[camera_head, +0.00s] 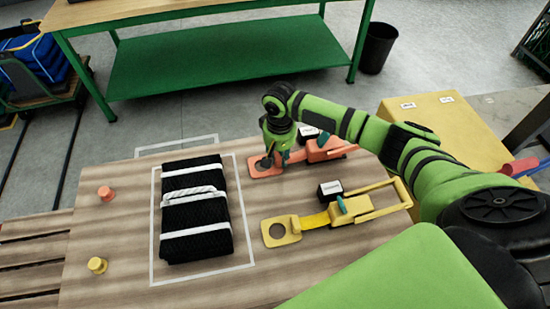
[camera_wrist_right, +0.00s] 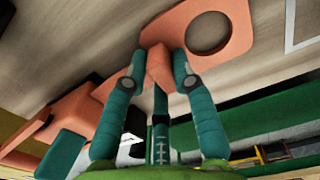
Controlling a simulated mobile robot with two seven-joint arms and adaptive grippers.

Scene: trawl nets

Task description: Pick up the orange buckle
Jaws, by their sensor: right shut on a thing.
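The orange buckle (camera_head: 325,150) lies on the wooden table at the upper right, with its flat ringed end (camera_head: 262,168) toward the left. In the right wrist view, the orange buckle (camera_wrist_right: 222,14) shows its plate with a round hole close to the fingers. My right gripper (camera_head: 277,158) is over the left part of the buckle. In the right wrist view, its teal fingers (camera_wrist_right: 160,68) are shut on the narrow orange part beside the plate. Whether the buckle is clear of the table is hard to tell. My left gripper is not in view.
A yellow buckle (camera_head: 360,206) lies just in front of the orange one, with a small black block (camera_head: 329,190) beside it. A folded black net (camera_head: 195,210) with white bands lies left, inside a white outline. Orange (camera_head: 105,193) and yellow (camera_head: 97,265) pegs stand at far left.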

